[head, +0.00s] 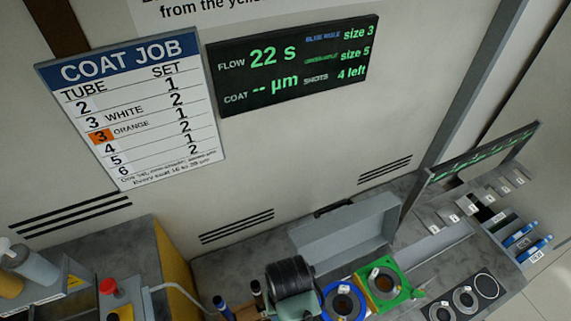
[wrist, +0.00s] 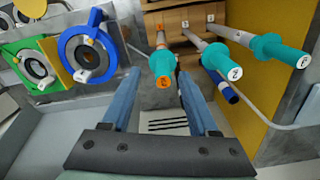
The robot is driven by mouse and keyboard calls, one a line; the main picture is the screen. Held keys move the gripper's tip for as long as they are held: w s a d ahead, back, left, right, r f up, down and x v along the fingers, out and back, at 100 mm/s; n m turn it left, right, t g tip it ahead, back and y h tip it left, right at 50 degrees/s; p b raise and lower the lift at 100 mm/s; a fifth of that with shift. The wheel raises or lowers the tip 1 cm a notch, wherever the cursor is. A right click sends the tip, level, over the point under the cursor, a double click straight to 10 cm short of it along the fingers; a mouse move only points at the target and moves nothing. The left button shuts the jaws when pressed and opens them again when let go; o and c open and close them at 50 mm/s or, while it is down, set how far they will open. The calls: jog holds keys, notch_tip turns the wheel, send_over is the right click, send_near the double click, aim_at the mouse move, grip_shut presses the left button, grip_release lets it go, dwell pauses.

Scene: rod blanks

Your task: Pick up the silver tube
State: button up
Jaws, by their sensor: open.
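In the wrist view several grey, silver-looking tubes stick out of a wooden rack (wrist: 150,22). One ends in a teal sleeve with an orange-marked tip (wrist: 163,66). A second has a teal sleeve and white numbered tip (wrist: 222,60). A third, at the right, is the longest in view and also has a teal sleeve and white tip (wrist: 275,46). I cannot tell which one is meant by the silver tube. My gripper (wrist: 158,70) is open, its two blue fingers apart. The orange-tipped end shows between them; I see no contact.
A blue ring fixture (wrist: 68,42) and a green one (wrist: 12,58) stand left of the rack. A dark blue tube (wrist: 222,88) lies by the second sleeve. A yellow panel (wrist: 250,105) borders the right. In the head view an open grey box (head: 340,240) sits on the bench.

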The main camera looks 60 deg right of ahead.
jog(key=shift+w+f, duration=0.2)
jog(key=shift+f, duration=2.6)
grip_shut()
